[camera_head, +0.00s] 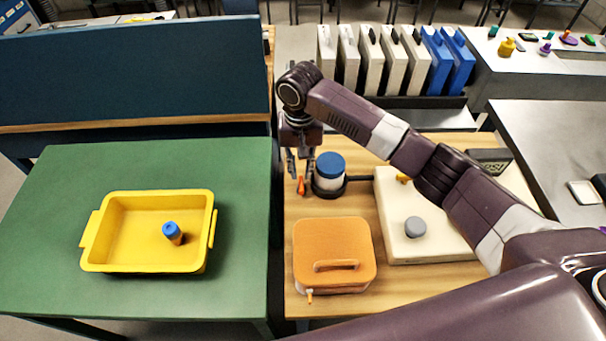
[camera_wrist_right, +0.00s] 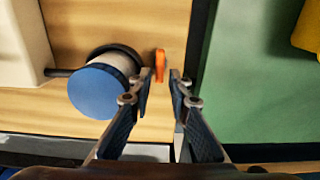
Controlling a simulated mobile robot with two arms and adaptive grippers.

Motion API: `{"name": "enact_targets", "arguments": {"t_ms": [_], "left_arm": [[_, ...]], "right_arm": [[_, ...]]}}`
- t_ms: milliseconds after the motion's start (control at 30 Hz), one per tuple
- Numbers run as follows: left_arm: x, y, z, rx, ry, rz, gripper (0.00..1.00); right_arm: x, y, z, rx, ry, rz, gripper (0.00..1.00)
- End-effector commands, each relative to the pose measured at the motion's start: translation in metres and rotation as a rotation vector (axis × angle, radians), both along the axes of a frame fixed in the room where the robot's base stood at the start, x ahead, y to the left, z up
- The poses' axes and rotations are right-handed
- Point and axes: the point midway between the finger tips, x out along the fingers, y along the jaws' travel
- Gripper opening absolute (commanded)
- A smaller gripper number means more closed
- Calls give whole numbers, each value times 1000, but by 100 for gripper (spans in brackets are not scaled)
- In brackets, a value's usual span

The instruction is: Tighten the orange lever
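The orange lever (camera_head: 301,186) is a small upright piece at the left side of a round holder with a blue-topped white cylinder (camera_head: 330,168). In the right wrist view the lever (camera_wrist_right: 160,65) lies just beyond and between my fingertips. My right gripper (camera_head: 300,172) points down over the lever, and in the wrist view its fingers (camera_wrist_right: 160,78) are apart with a gap between them. I cannot tell whether a finger touches the lever. The blue cap (camera_wrist_right: 98,92) sits close beside one finger. My left gripper is not in view.
A yellow tray (camera_head: 150,262) with a blue-capped bottle (camera_head: 173,232) stands on the green table (camera_head: 245,250). An orange box (camera_head: 334,235) with a handle is in front of the holder. A cream block (camera_head: 440,248) with a grey knob is at the right. Folders (camera_head: 395,60) stand behind.

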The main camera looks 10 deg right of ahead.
Motion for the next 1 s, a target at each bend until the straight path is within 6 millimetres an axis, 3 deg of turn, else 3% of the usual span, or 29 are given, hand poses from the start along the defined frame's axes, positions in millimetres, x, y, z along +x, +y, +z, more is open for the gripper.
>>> {"name": "enact_targets", "arguments": {"t_ms": [200,333,500,667,833,1000], "left_arm": [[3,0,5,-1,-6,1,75],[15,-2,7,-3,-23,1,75],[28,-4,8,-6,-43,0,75],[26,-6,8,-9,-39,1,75],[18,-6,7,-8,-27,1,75],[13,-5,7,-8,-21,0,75]], "right_arm": [[-1,0,-34,-1,2,-2,17],[-1,-1,-46,-1,2,-2,17],[0,0,-51,0,0,0,17],[0,0,-51,0,0,0,17],[0,0,-50,0,0,0,0],[0,0,-50,0,0,0,0]]}}
